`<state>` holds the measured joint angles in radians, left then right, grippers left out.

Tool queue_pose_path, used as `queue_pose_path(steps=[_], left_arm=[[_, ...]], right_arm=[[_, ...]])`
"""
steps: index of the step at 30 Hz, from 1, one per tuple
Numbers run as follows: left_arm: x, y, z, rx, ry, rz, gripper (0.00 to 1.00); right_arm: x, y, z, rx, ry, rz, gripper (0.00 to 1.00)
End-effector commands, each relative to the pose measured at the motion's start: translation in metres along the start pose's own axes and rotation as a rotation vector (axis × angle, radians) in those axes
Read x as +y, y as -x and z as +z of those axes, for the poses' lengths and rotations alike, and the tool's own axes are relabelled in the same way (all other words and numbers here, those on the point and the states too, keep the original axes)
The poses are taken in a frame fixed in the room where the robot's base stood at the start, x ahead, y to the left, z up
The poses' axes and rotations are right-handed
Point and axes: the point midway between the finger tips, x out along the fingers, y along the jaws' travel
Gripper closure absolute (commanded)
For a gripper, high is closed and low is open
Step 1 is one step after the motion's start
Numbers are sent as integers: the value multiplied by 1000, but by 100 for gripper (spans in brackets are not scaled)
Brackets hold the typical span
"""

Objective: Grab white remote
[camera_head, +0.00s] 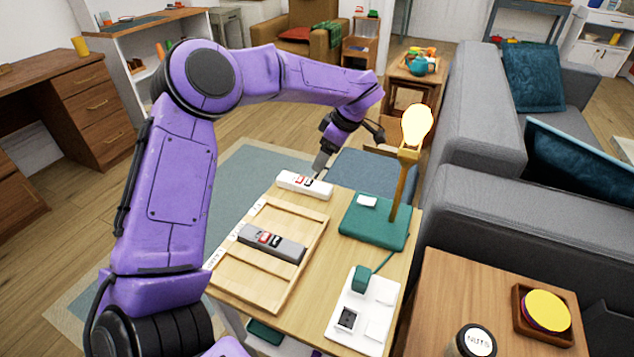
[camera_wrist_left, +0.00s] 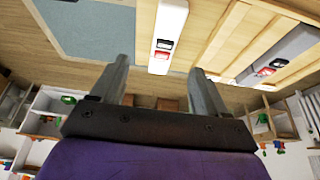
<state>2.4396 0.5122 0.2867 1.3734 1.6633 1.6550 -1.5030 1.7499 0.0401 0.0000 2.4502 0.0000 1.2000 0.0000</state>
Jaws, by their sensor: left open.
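The white remote (camera_head: 304,185) lies on the small wooden table at its far edge, just beyond the wooden tray (camera_head: 247,286). It has dark and red buttons. My left gripper (camera_head: 318,168) hangs at the far side of the white remote, fingers pointing down. In the left wrist view, my left gripper (camera_wrist_left: 160,66) is open and the near end of the white remote (camera_wrist_left: 170,22) shows between its two fingers; I cannot tell the height gap. A grey remote (camera_head: 285,249) lies in the tray. My right gripper is not in view.
A teal lamp base (camera_head: 372,228) with a lit bulb (camera_head: 417,125) stands right of the white remote. A white socket panel (camera_head: 375,325) lies nearer. A grey sofa (camera_head: 530,215) borders the right. Open floor and a blue-grey rug (camera_head: 245,165) lie beyond the table.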

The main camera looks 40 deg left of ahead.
Motion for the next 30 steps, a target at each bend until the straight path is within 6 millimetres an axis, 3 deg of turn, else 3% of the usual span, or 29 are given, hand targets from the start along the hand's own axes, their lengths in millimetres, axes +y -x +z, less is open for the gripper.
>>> queue_pose_path(steps=[3,16,25,30], left_arm=[[-1,-26,0,0,0,-4,26],[-8,-90,5,0,0,-3,26],[-8,-97,5,-1,0,-2,26],[-8,-97,5,0,0,-2,81]], right_arm=[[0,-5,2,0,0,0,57],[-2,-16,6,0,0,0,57],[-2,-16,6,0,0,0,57],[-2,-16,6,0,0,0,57]])
